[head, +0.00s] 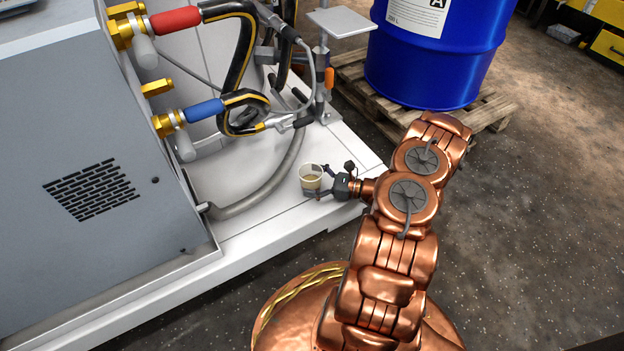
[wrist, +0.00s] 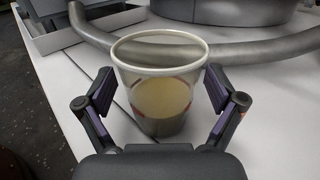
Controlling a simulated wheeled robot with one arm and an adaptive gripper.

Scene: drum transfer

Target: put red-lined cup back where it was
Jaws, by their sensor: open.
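The red-lined cup (wrist: 160,85) stands upright on the white platform (head: 262,212), with a pale yellowish liquid inside and a reddish line low on its wall. It also shows in the head view (head: 311,174) at the end of my arm. My gripper (wrist: 160,95) is open, with one finger on each side of the cup. In the wrist view gaps show between the finger pads and the cup wall. The head view shows my gripper (head: 325,180) at the cup's right side.
A grey hose (head: 270,190) curves over the platform just behind the cup. A grey machine cabinet (head: 85,160) stands left, with red and blue hose fittings above. A blue drum (head: 420,70) stands on a wooden pallet (head: 385,103) at the back. The platform's front edge is near the cup.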

